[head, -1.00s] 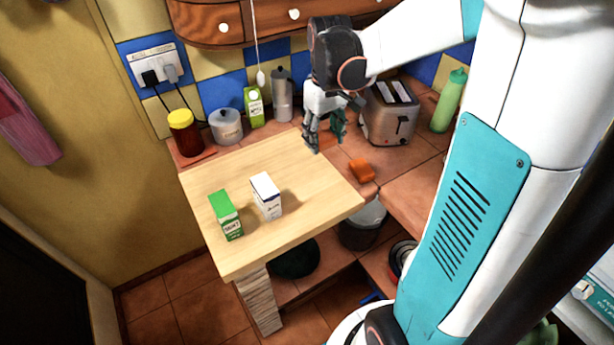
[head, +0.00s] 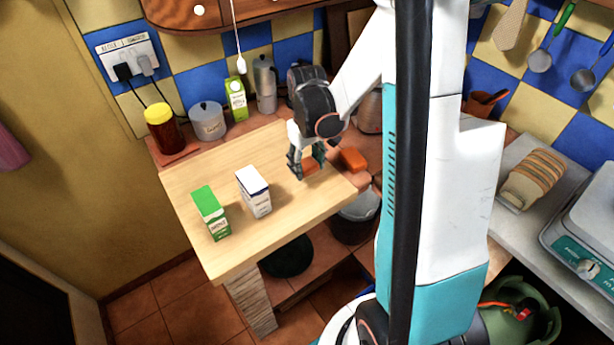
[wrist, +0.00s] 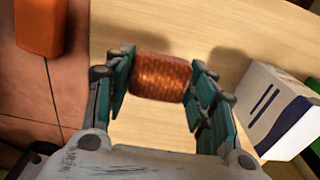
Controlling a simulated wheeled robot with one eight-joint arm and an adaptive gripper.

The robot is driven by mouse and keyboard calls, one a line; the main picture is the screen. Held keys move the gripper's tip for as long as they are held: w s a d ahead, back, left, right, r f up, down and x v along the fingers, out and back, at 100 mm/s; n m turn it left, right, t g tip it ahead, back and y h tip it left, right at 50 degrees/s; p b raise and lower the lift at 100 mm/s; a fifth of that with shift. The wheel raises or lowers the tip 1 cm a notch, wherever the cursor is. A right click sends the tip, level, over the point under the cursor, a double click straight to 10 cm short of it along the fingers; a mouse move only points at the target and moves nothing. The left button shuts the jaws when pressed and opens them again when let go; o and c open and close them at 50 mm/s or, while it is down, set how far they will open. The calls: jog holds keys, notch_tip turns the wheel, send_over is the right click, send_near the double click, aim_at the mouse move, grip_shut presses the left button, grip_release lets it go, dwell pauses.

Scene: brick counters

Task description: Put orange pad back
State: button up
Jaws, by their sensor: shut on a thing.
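My gripper (head: 306,169) is shut on a coppery-orange pad with a woven-looking surface. The pad (wrist: 161,77) sits between the two teal-lined fingers in the wrist view. In the head view only a small orange part of it shows between the fingers. The gripper points down over the right back part of the pale wooden tabletop (head: 220,165). I cannot tell whether the pad touches the wood. A separate smooth orange block (head: 353,159) lies on the tiled counter just right of the gripper; it also shows in the wrist view (wrist: 40,25).
A white carton (head: 253,193) and a green carton (head: 211,214) stand upright on the wood, left of the gripper. A red jar (head: 163,130), a grey canister (head: 207,121), a green-white carton (head: 236,99) and a metal pot (head: 265,84) line the back. The toaster (head: 369,112) is partly hidden.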

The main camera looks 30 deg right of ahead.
aim_at(307, 182)
jog(key=shift+f+b, duration=0.7)
jog(key=shift+f, duration=1.45)
jog(key=shift+f, duration=0.2)
jog(key=o, duration=1)
jog(key=shift+r, duration=0.15)
notch_tip(307, 182, up, 12)
jog(key=p, duration=0.3)
jog(key=shift+p, duration=0.4)
